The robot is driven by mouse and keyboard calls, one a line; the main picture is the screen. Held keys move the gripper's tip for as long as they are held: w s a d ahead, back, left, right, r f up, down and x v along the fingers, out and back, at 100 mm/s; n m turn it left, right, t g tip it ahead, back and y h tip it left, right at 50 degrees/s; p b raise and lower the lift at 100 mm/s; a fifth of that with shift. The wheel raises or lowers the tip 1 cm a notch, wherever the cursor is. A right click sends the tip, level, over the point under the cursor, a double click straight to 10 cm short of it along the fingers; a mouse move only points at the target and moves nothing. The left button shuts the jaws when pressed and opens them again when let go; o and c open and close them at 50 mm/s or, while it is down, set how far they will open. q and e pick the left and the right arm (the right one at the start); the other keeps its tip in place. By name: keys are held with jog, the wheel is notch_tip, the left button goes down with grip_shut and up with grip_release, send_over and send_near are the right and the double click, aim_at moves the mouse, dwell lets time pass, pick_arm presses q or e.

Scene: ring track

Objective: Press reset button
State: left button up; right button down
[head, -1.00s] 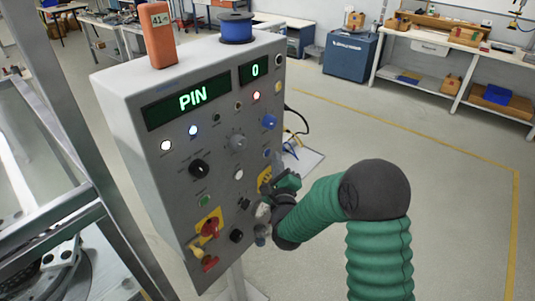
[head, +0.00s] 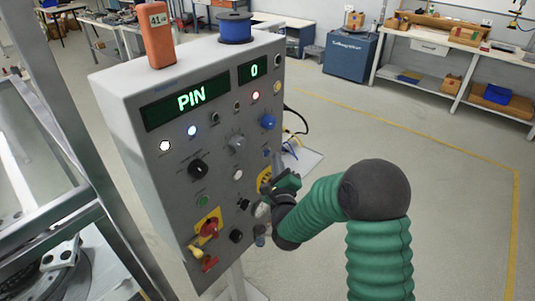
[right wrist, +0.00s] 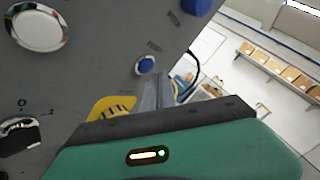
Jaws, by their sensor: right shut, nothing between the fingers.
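The grey control panel (head: 150,108) faces my right arm. A small blue button (head: 267,153) sits near its right edge; it also shows in the right wrist view (right wrist: 146,65), with a small label beside it that is too blurred to read surely. My right gripper (head: 262,218) is shut and empty, close to the lower right of the panel, below the blue button in the head view. In the right wrist view its grey fingers (right wrist: 158,92) stand just below and right of the button; I cannot tell whether they touch the panel. My left gripper is out of view.
The panel also carries a display reading PIN (head: 190,97), a larger blue knob (head: 268,122), a yellow plate (head: 264,180) near my gripper, and a red knob (head: 209,226). A metal frame (head: 75,140) stands at left. Open floor lies right of the panel.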

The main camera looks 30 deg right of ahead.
dwell(0.4)
jog(key=shift+w+a+r, duration=0.1)
jog(key=shift+w+a, duration=0.1)
jog(key=shift+w, duration=0.15)
jog(key=shift+w+a+b, duration=0.15)
jog(key=shift+w+b, duration=0.2)
dwell(0.7)
jog(key=shift+s+d, duration=0.3)
jog(key=shift+s, duration=0.5)
jog(key=s, duration=0.1)
jog(key=s+d, duration=0.1)
jog(key=s, duration=0.1)
jog(key=s+d+b, duration=0.1)
jog(key=shift+s, duration=0.3)
